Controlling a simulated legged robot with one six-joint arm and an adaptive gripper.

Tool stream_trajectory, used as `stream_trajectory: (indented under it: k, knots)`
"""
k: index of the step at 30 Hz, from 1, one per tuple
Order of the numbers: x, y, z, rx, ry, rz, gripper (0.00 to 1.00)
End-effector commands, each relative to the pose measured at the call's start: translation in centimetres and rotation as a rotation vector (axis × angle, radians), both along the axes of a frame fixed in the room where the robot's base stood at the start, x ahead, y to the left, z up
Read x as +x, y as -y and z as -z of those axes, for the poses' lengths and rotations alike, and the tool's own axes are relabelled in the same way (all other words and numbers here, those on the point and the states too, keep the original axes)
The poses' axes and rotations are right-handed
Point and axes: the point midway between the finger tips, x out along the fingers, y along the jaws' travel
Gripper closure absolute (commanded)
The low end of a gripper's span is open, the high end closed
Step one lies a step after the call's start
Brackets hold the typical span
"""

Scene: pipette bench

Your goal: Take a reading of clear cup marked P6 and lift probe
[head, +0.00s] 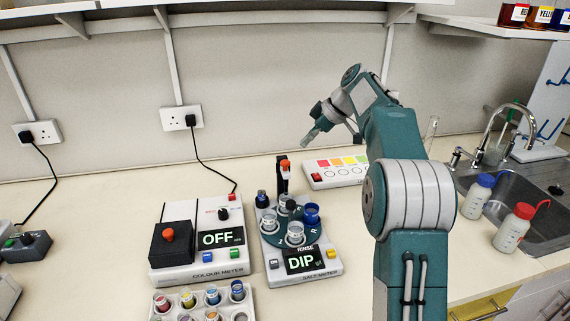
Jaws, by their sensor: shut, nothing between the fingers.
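The salt meter (325,272) stands mid-bench, and its display reads DIP. A dark round holder on it carries clear cups, one at the front (295,235) and one at the left (269,222), plus blue-topped ones. No P6 mark is legible, so I cannot tell which cup is P6. A black upright part with an orange-red top (284,166), apparently the probe's, rises behind the cups. Its lower end is hidden among them. My gripper (310,137) is shut and empty, up in the air to the right of and above that top, apart from it.
The colour meter (190,275), reading OFF, stands at left. A rack of coloured vials (171,312) is in front of it. A white panel with coloured squares (322,178) lies behind. Wash bottles (513,228) and a sink (535,182) are at right. Bench between meters and wall is mostly clear.

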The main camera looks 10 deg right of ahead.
Motion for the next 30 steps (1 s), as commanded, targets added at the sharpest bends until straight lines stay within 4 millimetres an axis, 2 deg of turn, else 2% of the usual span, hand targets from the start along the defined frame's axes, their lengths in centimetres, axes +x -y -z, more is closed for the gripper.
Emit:
stream_trajectory:
  k: [5, 17, 30]
  knots:
    - [0.7, 0.3, 0.5, 0.010, 0.019, -0.031, 1.00]
    - [0.8, 0.2, 0.7, 0.010, 0.019, -0.033, 1.00]
    - [1.8, -2.5, 4.5, 0.010, 0.016, -0.034, 1.00]
